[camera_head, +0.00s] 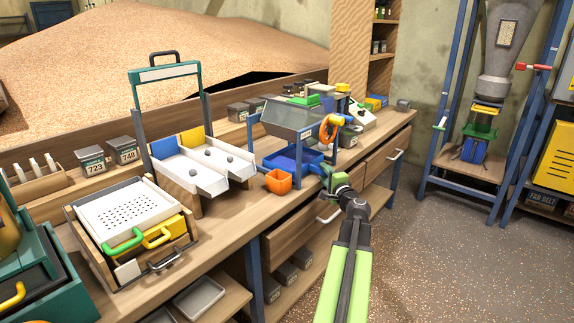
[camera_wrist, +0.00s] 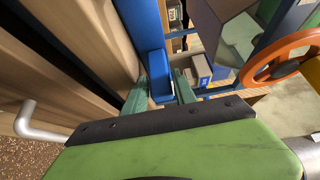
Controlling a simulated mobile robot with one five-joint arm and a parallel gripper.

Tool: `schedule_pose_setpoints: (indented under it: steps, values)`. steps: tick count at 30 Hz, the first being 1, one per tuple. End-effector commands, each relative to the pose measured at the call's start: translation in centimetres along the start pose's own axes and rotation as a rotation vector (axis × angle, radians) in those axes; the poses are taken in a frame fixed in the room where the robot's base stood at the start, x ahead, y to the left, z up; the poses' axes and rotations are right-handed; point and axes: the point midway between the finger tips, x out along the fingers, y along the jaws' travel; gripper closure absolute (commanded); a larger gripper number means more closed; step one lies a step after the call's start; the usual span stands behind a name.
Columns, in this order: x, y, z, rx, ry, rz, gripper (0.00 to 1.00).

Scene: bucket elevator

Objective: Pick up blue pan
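The blue pan (camera_head: 290,164) lies on the bench under the grey hopper of a small blue-framed machine. In the wrist view its blue rim (camera_wrist: 142,25) runs in from the top, with a small blue block (camera_wrist: 160,80), seemingly its handle, at the near end. My gripper (camera_head: 327,172) is at the pan's right front side. In the wrist view my gripper's fingers (camera_wrist: 161,88) are apart, one on each side of the blue block. A firm hold on it does not show. The pan's inside is hidden in the wrist view.
The blue-framed machine (camera_head: 255,138) stands over the pan, with an orange handwheel (camera_head: 329,129) close above my gripper. White trays (camera_head: 190,170) are farther left. A drawer handle (camera_head: 329,214) sticks out below the bench edge.

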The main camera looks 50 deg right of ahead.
Motion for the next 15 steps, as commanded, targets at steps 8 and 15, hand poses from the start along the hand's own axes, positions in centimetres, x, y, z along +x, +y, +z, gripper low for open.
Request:
schedule_pose_setpoints:
  steps: [8,15]
  values:
    - [0.69,-0.02,-0.54,0.0,0.002,0.0,0.67]
    - [0.82,-0.01,-0.16,0.0,-0.003,0.0,0.97]
